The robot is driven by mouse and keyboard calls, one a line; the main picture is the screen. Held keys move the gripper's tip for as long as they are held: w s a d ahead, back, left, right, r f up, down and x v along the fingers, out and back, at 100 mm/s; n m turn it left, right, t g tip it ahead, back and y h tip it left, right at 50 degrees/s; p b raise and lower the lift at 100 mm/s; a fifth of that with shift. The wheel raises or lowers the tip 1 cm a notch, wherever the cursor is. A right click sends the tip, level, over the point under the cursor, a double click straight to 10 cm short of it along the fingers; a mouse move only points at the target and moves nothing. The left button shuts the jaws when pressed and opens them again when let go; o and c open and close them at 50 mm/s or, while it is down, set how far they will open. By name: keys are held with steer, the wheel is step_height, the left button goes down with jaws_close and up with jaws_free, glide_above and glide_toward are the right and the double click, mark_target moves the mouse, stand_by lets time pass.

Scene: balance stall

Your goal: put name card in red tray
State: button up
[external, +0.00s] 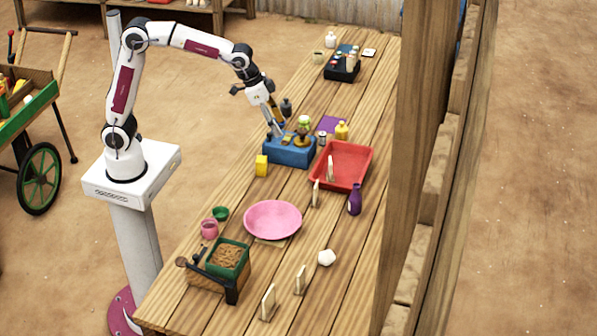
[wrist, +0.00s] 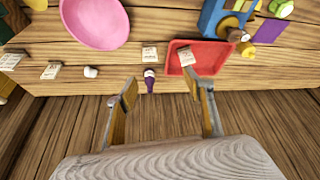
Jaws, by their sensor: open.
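The red tray (external: 358,178) lies on the table right of the middle; it also shows in the wrist view (wrist: 222,54). One small cream name card (external: 330,168) stands within the tray's outline, and it shows in the wrist view (wrist: 187,57). A second name card (external: 316,193) stands just outside the tray, also seen in the wrist view (wrist: 149,54). Two more name cards (external: 268,302) (external: 300,280) stand at the near end. My gripper (external: 275,132) is open and empty, above the blue caddy and apart from the cards. Its spread fingers show in the wrist view (wrist: 160,88).
The blue caddy (external: 290,155) with several items stands beside the tray. A purple bottle (external: 355,201) stands close to the tray and outside card. A wooden post (external: 415,120) rises at the right.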

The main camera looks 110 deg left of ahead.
steer(key=s+d+r+m, duration=0.1)
steer(key=s+d, duration=0.3)
steer(key=s, duration=0.3)
steer(key=s+d+r, duration=0.2)
steer(key=s+d, duration=0.2)
steer(key=s, duration=0.4)
steer(key=s+d+r+m, duration=0.1)
steer(key=s+d, duration=0.3)
steer(key=s, duration=0.3)
steer(key=s+d+f, duration=0.1)
steer(key=s, duration=0.4)
steer(key=s+d+f+m+t+h, duration=0.1)
steer(key=s+f, duration=0.1)
steer(key=s, duration=0.2)
steer(key=shift+s+d+f, duration=0.25)
steer(key=shift+s, duration=0.15)
